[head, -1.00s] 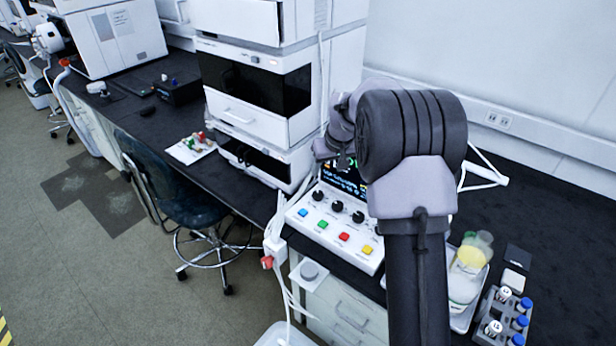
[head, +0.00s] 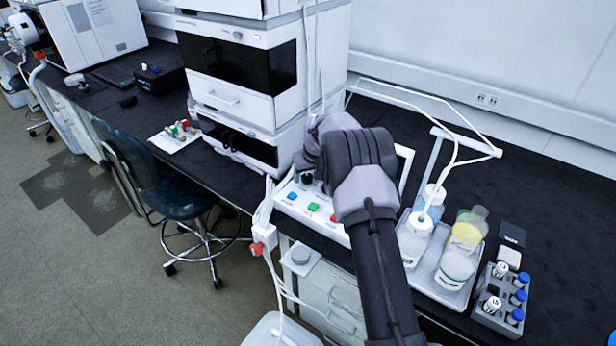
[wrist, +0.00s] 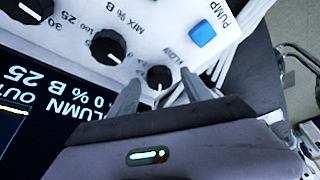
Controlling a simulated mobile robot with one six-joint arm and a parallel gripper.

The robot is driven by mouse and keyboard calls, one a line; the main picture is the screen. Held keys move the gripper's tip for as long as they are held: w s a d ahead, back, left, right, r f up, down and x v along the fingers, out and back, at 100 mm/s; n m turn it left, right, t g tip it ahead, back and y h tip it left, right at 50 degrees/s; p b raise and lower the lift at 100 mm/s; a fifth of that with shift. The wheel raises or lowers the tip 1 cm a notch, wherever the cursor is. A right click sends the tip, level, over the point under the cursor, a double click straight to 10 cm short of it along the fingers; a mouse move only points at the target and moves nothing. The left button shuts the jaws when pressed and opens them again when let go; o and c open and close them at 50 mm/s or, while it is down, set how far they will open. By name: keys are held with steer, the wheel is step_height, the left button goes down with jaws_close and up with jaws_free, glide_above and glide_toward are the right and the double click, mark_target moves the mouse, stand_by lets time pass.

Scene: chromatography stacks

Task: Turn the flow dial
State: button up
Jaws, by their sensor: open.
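The flow dial (wrist: 160,77) is a small black knob with a white pointer mark, beside the printed word FLOW on the white control panel (wrist: 165,30). My gripper (wrist: 160,82) is open, with one finger on each side of the dial in the wrist view. I cannot tell whether the fingers touch it. Two larger black knobs sit left of it, the nearer one (wrist: 109,47) by the MIX % B print. In the head view my arm hides much of the panel (head: 290,204) and the gripper's fingers.
A blue PUMP button (wrist: 202,33) is close to the right finger. The dark display (wrist: 35,120) is left of the gripper. A bottle tray (head: 436,290) and a vial rack (head: 490,320) stand right of my arm.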

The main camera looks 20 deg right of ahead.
jaws_close()
steer(key=m+h, duration=0.1)
steer(key=m, duration=0.3)
steer(key=shift+a+h, duration=0.2)
steer(key=shift+h, duration=0.2)
steer(key=shift+w+m+g+h+b, duration=0.15)
steer(key=shift+m+g+h+b, duration=0.4)
steer(key=shift+m, duration=1.25)
steer(key=shift+a+m, duration=0.1)
steer(key=shift+m, duration=0.2)
